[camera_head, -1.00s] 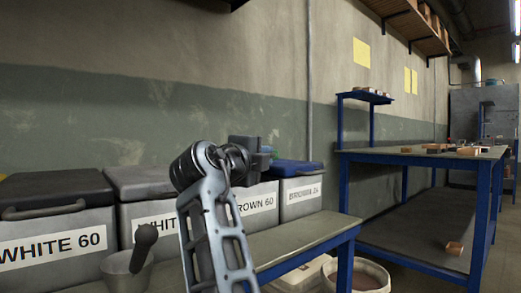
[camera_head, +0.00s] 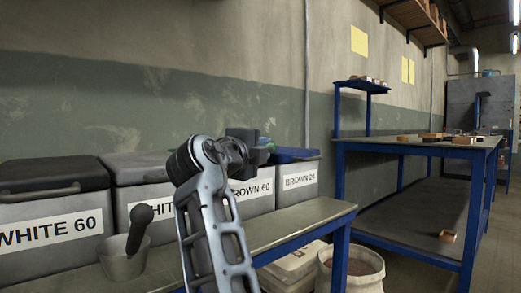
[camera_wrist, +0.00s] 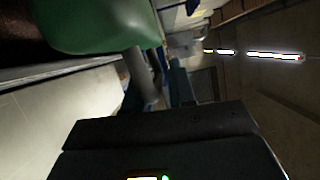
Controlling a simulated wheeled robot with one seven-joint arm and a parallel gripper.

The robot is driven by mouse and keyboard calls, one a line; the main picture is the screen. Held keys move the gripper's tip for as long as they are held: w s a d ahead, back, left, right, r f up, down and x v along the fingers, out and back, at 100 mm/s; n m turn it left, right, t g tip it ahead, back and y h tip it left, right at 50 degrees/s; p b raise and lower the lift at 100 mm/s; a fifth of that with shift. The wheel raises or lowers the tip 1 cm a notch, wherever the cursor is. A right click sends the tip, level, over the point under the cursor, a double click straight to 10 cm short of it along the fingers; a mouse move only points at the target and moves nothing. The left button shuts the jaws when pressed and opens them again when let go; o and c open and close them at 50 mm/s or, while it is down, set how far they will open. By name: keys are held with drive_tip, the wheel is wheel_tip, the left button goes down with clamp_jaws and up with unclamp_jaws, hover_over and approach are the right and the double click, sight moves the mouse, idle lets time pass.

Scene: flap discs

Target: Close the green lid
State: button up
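The green lid shows in the wrist view (camera_wrist: 105,25) as a large smooth green shape at the top left, cut off by the frame edge. My gripper (camera_head: 262,155) is a dark block at the end of my raised grey arm, in front of the bins by the wall. In the wrist view its dark body fills the lower part. I see nothing held, and contact with the lid cannot be told.
Grey bins stand along the wall: one labelled WHITE 60 (camera_head: 50,235) and a blue-lidded one (camera_head: 297,183) at the right. A metal scoop pot (camera_head: 122,262) stands on the bench (camera_head: 300,222). A blue-framed table (camera_head: 405,147) stands at right.

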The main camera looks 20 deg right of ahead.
wheel_tip(320, 180, up, 5)
drive_tip(key=shift+f+p, duration=0.1)
drive_tip(key=shift+p, duration=1.1)
drive_tip(key=s+d+r+p, duration=0.3)
drive_tip(key=s+d+r, duration=0.3)
drive_tip(key=d, duration=0.4)
drive_tip(key=shift+s, duration=0.15)
drive_tip(key=shift+a, duration=0.1)
